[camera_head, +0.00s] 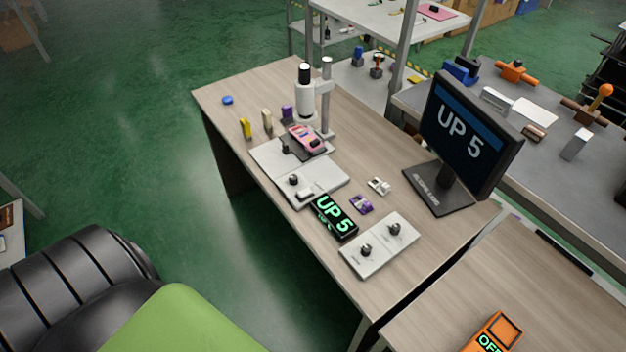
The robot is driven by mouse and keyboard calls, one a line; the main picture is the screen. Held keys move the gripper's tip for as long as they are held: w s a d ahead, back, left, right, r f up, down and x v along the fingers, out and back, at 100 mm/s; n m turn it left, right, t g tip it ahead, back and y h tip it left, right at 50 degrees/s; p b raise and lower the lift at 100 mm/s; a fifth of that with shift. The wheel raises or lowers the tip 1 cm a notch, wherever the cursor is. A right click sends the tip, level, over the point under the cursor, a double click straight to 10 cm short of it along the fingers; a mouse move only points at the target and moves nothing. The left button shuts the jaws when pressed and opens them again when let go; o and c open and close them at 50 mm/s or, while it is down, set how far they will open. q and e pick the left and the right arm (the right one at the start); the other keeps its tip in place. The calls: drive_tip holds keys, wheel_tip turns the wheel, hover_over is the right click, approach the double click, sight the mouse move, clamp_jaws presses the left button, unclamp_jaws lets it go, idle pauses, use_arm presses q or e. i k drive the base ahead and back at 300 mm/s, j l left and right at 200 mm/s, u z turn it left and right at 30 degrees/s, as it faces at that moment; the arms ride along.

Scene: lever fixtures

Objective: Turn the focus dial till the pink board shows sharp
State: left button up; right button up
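The pink board (306,138) lies on the grey stage under a white microscope (305,100) on a post. A monitor (464,135) at the right of the desk reads "UP 5", with no picture of the board on it. A small black display (334,216) also reads "UP 5" in green. A flat light panel (380,245) carries two black knobs, a front one (365,250) and a back one (394,228). Another black knob (293,180) is on the plate before the microscope. The labels are too small to read, so I cannot tell which is the focus dial. Neither gripper is in view.
The wooden desk (250,90) also holds yellow, beige and purple small blocks, a blue disc (227,100), and purple and white small parts near the display. An orange device (491,335) sits on the table at lower right. Grey benches with fixtures stand behind.

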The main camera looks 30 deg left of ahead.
sight(292, 179)
drive_tip(key=u, duration=1.2)
